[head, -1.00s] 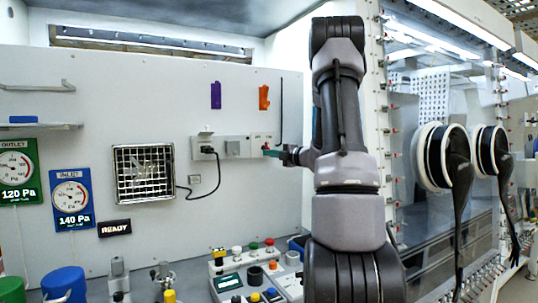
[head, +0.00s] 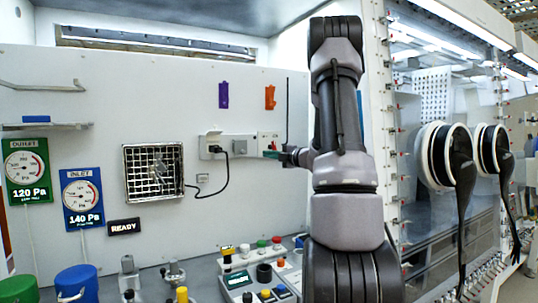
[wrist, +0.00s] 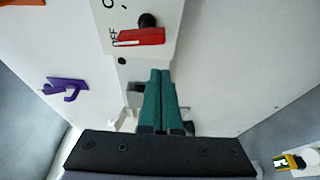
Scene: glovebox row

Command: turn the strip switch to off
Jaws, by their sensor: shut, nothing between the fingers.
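The white power strip (head: 240,146) is mounted on the back wall, with a black plug in it. In the wrist view its end (wrist: 150,60) shows a red switch (wrist: 141,37) with the lettering OFF beside it and a dark round part next to it. My gripper (wrist: 161,72) has teal fingers pressed together, with nothing between them. The fingertips lie over the strip's end, a short way from the red switch; I cannot tell whether they touch the strip. In the head view my gripper (head: 270,154) is at the strip's right end and hides part of it.
Purple (head: 223,95) and orange (head: 270,97) hooks hang above the strip. A black cord runs from the plug to near the square vent grille (head: 153,172). A control box (head: 255,275) with several buttons stands below. Glove ports (head: 435,155) are at the right.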

